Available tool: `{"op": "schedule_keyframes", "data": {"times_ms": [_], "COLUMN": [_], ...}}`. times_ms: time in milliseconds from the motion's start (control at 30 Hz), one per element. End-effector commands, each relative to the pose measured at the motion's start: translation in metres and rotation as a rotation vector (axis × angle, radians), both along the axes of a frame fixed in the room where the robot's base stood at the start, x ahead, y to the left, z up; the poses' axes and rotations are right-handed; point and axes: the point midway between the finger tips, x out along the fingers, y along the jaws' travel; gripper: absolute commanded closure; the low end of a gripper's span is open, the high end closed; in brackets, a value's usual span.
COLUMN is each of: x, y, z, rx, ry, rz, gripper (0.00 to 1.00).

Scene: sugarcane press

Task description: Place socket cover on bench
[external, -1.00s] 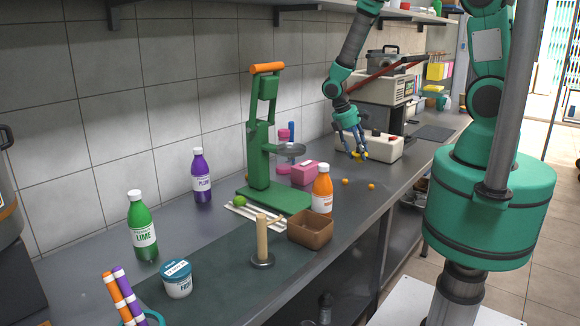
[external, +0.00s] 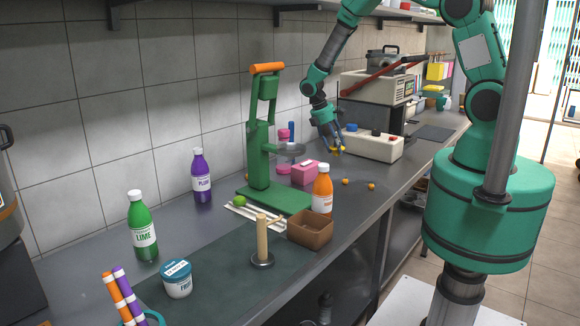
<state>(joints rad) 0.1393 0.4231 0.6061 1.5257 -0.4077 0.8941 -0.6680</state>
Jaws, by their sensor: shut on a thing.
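My gripper (external: 336,150) hangs above the bench (external: 330,238) at the left end of a cream box (external: 374,146). It is shut on a small yellow piece (external: 337,151), which looks like the socket cover. The fingers hide part of this piece, and its shape is too small to make out. The piece appears held above the bench, though the exact gap is hard to judge. Two small orange-yellow pieces lie on the bench in front of the box, one to the left (external: 345,181) and one to the right (external: 371,186).
A pink box (external: 304,173), an orange bottle (external: 322,190) and a green press (external: 262,150) stand left of my gripper. A brown open box (external: 310,230) is nearer. Bare bench lies around the small pieces. A shelf (external: 300,8) runs overhead.

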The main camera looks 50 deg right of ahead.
Motion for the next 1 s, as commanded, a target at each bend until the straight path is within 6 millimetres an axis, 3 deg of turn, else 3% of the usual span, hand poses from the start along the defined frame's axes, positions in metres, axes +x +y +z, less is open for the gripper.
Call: {"op": "schedule_keyframes", "data": {"times_ms": [233,533,1000], "x": [-0.001,-0.001,-0.001], "y": [0.000,0.000,0.000], "z": [-0.004,-0.033,-0.038], "rx": [0.001,0.000,0.001], "ry": [0.001,0.000,0.001], "rz": [0.000,-0.001,0.000], "gripper": [0.74,0.74,0.74]}}
